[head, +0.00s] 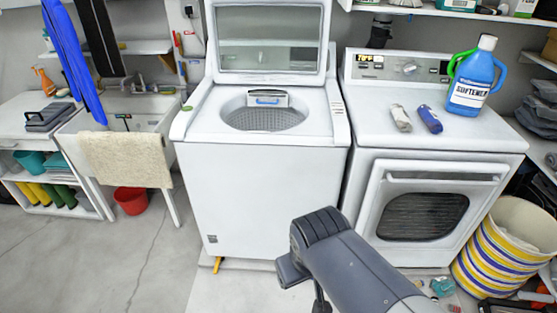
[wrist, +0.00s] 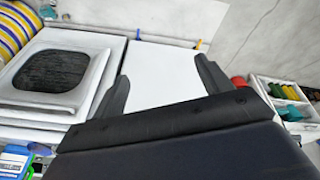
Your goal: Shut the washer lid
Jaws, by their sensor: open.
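The white top-loading washer (head: 262,185) stands in the middle of the head view. Its lid (head: 268,57), white-framed with a glass window, stands raised upright at the back, so the round drum opening (head: 264,117) is exposed. My arm reaches up from the bottom of the head view, in front of the washer's lower right. My gripper's fingertips cannot be made out there. In the wrist view my gripper (wrist: 163,80) is open and empty, its two dark fingers spread in front of the washer's plain white front (wrist: 165,68). The lid is not seen in the wrist view.
The dryer (head: 432,145) stands close on the washer's right, with a blue softener jug (head: 472,80) on top. A striped basket (head: 505,245) stands at the lower right. A sink (head: 125,115) with a draped towel (head: 125,158) is at left. Floor (head: 90,255) at front left is clear.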

